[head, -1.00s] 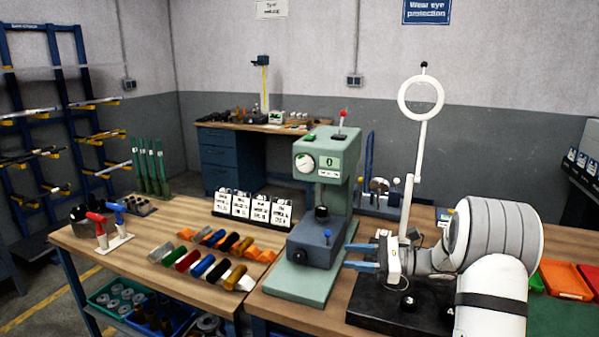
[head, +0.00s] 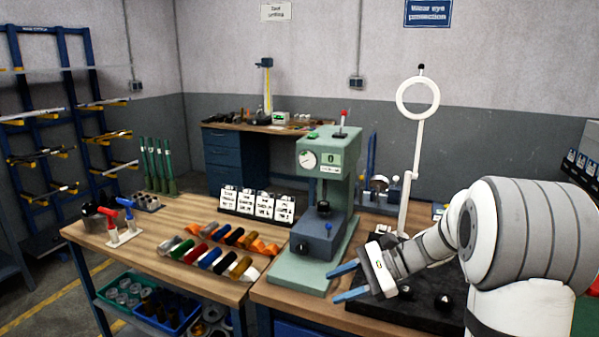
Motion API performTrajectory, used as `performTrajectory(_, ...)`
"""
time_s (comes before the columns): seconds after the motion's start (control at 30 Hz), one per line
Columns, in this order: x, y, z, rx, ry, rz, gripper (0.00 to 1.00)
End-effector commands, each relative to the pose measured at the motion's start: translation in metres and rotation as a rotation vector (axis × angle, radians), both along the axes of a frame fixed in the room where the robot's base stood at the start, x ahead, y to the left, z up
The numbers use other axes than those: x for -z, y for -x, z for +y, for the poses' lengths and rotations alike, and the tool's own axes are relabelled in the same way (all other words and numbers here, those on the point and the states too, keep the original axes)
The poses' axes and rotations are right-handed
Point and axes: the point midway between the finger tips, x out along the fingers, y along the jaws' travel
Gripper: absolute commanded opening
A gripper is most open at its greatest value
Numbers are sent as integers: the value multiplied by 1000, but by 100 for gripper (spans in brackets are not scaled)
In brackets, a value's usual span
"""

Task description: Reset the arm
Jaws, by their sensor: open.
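My gripper (head: 342,282) is in the head view, right of centre, at the end of my white and grey arm. Its two blue fingers are spread apart and point left, with nothing between them. It is in front of and to the right of the green press-like gauge (head: 322,199), over or beside the black plate (head: 428,308). I cannot tell its exact height above the bench. My arm hides part of the plate and the bench's right side.
A magnifier ring on a white stand (head: 416,120) rises behind my gripper. Coloured cylindrical pieces lie in rows on the wooden bench (head: 150,255). White labelled cards (head: 257,204) stand behind them. Red and blue-handled tools (head: 117,222) stand at the left.

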Motion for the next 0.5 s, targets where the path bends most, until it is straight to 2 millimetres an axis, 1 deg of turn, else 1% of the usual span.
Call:
performTrajectory(0.03,-4,17,5,-42,64,-37,41)
performTrajectory(0.07,-4,28,7,-71,110,-64,41)
performTrajectory(0.1,-4,43,9,-114,175,-102,41)
performTrajectory(0.23,0,92,6,-265,389,-240,41)
performTrajectory(0.4,5,147,-11,-476,659,-442,41)
performTrajectory(0.5,7,172,-26,-604,808,-567,41)
